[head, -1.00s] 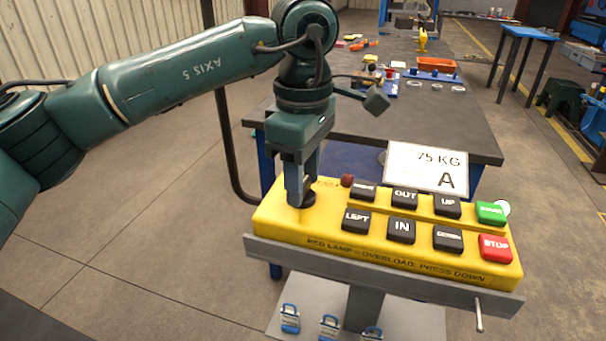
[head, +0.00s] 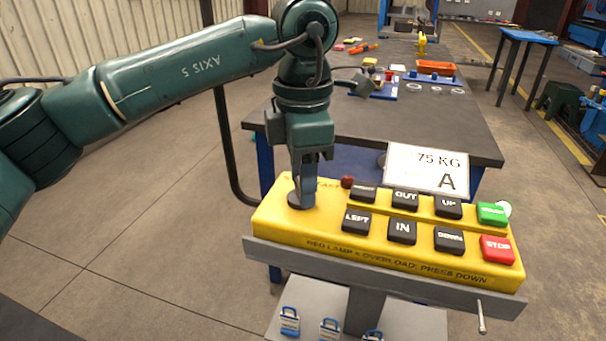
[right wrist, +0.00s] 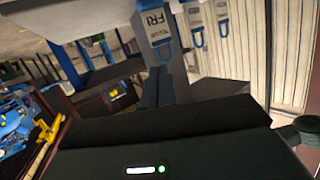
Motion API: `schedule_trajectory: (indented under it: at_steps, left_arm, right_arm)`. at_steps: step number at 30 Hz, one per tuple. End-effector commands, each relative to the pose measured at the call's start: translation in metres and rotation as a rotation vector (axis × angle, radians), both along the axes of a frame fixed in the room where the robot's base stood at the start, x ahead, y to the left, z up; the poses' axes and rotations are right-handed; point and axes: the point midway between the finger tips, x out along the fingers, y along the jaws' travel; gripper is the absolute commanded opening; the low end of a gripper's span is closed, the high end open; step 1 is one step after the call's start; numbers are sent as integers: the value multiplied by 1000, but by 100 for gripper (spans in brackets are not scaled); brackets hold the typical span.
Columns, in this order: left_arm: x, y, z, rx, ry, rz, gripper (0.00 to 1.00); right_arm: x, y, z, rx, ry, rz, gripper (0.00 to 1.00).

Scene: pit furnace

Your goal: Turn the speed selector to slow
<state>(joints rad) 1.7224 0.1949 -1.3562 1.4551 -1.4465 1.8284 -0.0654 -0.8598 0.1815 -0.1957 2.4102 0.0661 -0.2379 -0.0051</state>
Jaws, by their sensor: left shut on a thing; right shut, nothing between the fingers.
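The yellow control pendant (head: 380,258) stands on a grey stand, with black buttons, a green button and a red STOP button. The speed selector (head: 295,205) is a dark round knob at the left end of its top face. My left gripper (head: 305,196) points down from above and is shut on the selector. The fingers hide most of the knob and part of the lettering beside it, so I cannot read its setting. My right gripper (right wrist: 160,90) shows in the right wrist view, shut and empty.
A white 75 KG A card (head: 427,167) stands behind the pendant, beside a small dark red lamp (head: 347,182). A dark workbench (head: 430,125) with tools and an orange tray (head: 436,68) stands behind. The floor at left is clear.

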Motion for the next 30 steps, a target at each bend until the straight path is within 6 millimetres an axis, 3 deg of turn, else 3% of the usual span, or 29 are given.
schedule_trajectory:
  at_steps: [13,14,21,30]
  left_arm:
    - [0,0,0,0,0,16,19]
    - [0,0,0,-1,0,16,43]
    - [0,0,0,0,0,14,62]
    - [0,0,3,-1,-1,12,64]
  right_arm:
    - [1,0,-2,-2,4,2,0]
    - [1,0,-2,-1,3,2,0]
    - [3,1,-1,-1,-3,2,0]
    - [3,1,0,-1,-3,2,0]
